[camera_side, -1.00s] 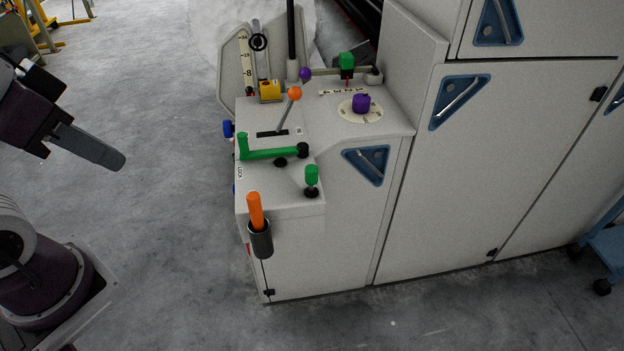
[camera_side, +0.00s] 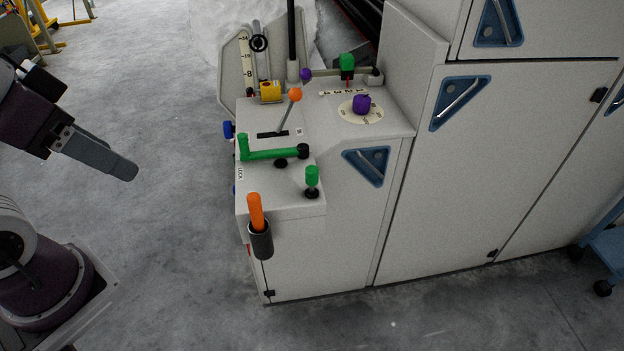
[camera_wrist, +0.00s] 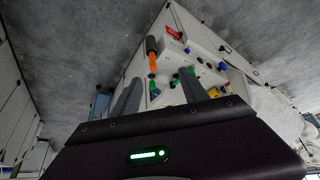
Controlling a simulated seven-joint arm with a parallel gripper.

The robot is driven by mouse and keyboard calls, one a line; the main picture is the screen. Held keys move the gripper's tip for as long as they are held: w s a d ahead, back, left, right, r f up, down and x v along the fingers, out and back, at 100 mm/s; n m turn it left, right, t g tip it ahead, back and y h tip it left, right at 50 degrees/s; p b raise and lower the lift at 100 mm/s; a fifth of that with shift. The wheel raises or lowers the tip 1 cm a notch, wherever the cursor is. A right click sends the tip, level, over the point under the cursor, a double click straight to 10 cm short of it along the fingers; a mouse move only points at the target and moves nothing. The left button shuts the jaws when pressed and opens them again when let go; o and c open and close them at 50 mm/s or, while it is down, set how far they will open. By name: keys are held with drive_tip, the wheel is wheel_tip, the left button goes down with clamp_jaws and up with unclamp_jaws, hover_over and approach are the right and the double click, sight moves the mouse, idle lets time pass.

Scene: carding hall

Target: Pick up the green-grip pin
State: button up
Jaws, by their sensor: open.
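The green-grip pin (camera_side: 312,178) stands upright in a black collar on the low front step of the grey machine, near the step's right edge. In the wrist view a small green spot (camera_wrist: 152,76) beyond the fingers, close to the orange handle, looks like this grip, but it is too small to be sure. My gripper (camera_side: 130,172) is at the left of the side view, in the air over the floor, well apart from the machine. In the wrist view my gripper (camera_wrist: 159,78) shows two spread fingers with nothing between them.
An orange handle (camera_side: 255,212) stands in a dark holder on the step's front face. A green crank (camera_side: 270,154) lies behind the pin, with an orange-knobbed lever (camera_side: 294,95) farther back. A purple knob (camera_side: 361,104) sits on a dial. Open floor separates gripper and machine.

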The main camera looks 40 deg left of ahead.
drive_tip(key=n+g, duration=0.5)
drive_tip(key=n, duration=0.6)
hover_over(312, 169)
drive_tip(key=f, duration=1.5)
drive_tip(key=shift+s+f, duration=0.35)
drive_tip(key=shift+n+g, duration=0.3)
drive_tip(key=f, duration=0.8)
drive_tip(key=shift+w+f, duration=0.2)
drive_tip(key=shift+w, duration=0.1)
drive_tip(key=shift+f, duration=0.4)
clamp_jaws()
